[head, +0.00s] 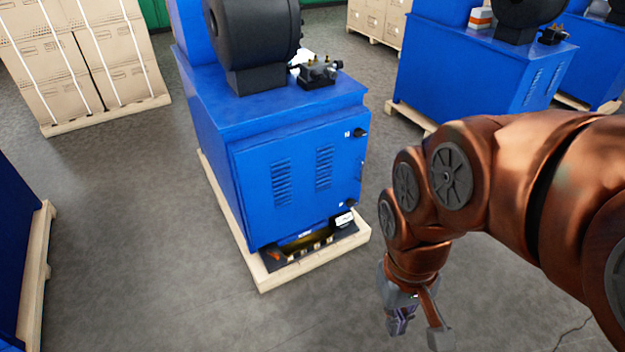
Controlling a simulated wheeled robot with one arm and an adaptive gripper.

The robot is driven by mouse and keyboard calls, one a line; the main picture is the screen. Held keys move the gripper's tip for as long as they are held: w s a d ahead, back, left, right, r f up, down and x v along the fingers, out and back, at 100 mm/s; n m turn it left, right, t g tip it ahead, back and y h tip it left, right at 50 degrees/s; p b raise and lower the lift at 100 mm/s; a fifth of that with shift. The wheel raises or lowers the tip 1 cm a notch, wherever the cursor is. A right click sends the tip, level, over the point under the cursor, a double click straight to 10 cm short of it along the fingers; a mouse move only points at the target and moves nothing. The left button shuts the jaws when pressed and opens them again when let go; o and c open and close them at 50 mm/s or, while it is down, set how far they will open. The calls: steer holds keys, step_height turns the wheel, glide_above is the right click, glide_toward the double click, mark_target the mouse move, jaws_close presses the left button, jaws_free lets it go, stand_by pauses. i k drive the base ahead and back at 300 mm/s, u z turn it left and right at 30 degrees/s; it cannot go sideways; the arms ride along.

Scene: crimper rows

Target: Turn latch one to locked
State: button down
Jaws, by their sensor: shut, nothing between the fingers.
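A blue cabinet (300,175) with a vented front door stands in the middle of the head view. Two small black latches sit at the door's right edge, an upper latch (360,132) and a lower latch (351,203). A small white label is beside the upper one. Which is latch one, and how each is turned, is too small to tell. My gripper (418,328) hangs low at the bottom right, in front of and to the right of the cabinet, apart from both latches. It is shut and holds nothing.
The cabinet stands on a wooden pallet (262,283), with a dark tray of small items under the door. A black crimper machine (255,40) is on top. Boxes (85,65) are stacked at left; more blue cabinets (470,75) stand at back right. Grey floor (150,250) is clear left of the pallet.

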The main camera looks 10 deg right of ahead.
mark_target(350, 201)
steer(key=z, duration=0.5)
steer(key=i, duration=1.45)
steer(key=z, duration=1.45)
steer(key=k, duration=1.15)
steer(key=u, duration=1.6)
steer(key=i, duration=0.5)
steer(key=z, duration=0.1)
